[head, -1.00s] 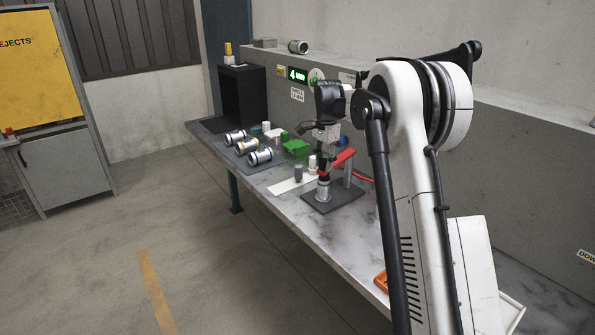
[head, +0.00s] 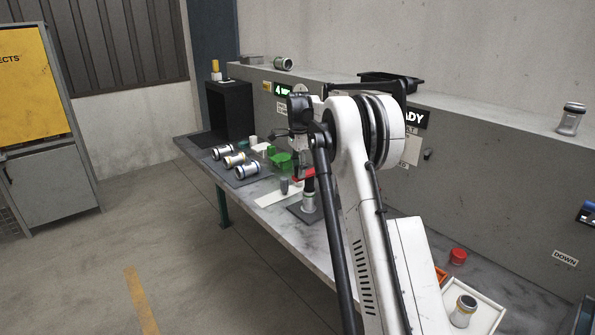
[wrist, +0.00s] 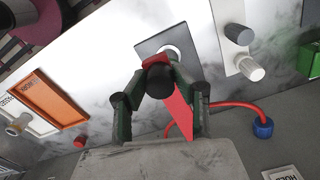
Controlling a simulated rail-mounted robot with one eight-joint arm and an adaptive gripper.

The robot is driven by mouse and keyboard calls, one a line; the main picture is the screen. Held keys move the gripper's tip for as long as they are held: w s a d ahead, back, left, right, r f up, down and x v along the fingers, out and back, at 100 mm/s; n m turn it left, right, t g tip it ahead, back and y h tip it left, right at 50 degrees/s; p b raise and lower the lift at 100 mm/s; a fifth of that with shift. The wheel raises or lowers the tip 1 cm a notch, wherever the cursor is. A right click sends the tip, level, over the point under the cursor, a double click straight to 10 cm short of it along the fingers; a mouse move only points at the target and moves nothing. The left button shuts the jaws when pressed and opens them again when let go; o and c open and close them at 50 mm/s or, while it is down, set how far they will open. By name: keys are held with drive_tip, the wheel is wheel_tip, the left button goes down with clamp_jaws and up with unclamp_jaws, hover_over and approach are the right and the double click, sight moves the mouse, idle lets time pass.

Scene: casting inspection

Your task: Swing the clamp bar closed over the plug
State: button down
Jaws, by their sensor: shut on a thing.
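The red clamp bar (head: 303,175) shows in the head view just above the black plug (head: 309,187), which stands on a metal casting (head: 309,203). In the wrist view the bar (wrist: 180,112) runs from a black knob-like end (wrist: 158,80) down toward the camera. My gripper (wrist: 158,72) has its two fingers closed in around this end. The pale ring of the casting (wrist: 173,52) shows just beyond it on a dark base plate. The knob and fingers hide the plug, so I cannot tell whether the bar touches it.
Several castings (head: 236,161) lie on a dark mat at the left. A green container (head: 281,161) and a grey cylinder (head: 284,186) stand near the fixture. A red hose (wrist: 240,107) with a blue fitting (wrist: 263,128) lies beside it. An orange tray (wrist: 48,98) is farther off.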

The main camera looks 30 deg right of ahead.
drive_tip(key=c, duration=1.4)
unclamp_jaws()
drive_tip(key=shift+w, duration=0.15)
wheel_tip(320, 180, up, 12)
drive_tip(key=shift+r, duration=0.1)
